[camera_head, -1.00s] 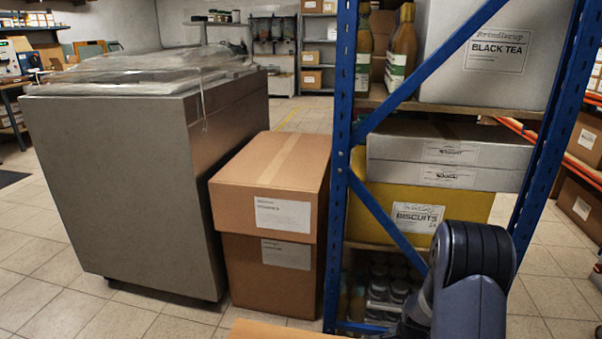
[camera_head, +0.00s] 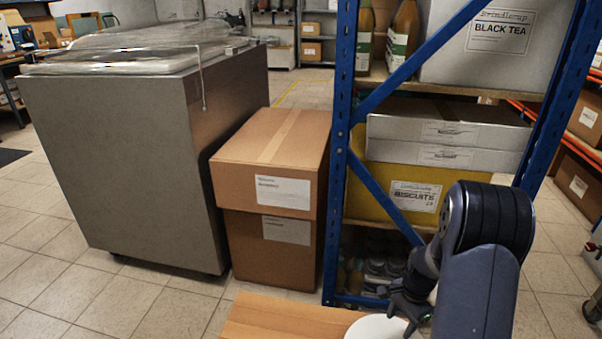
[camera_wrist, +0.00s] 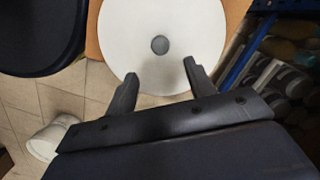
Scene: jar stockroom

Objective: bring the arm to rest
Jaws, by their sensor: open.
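My gripper (camera_wrist: 160,84) is open in the wrist view, its two fingers apart with nothing between them. A round white disc-like thing (camera_wrist: 185,20) with a grey centre spot lies just beyond the fingertips. It also shows at the bottom edge of the head view (camera_head: 376,328), partly cut off, on a wooden surface (camera_head: 275,318). In the head view my dark arm is at the lower right, in front of the blue shelf frame, with the gripper low beside the white thing. Whether the fingers touch it I cannot tell.
A blue-framed rack (camera_head: 338,170) stands close behind my arm, holding a black tea box (camera_head: 490,50), bottles and a biscuits box (camera_head: 405,195). Stacked cartons (camera_head: 270,175) and a big grey cabinet (camera_head: 115,160) stand left. Floor is clear at lower left.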

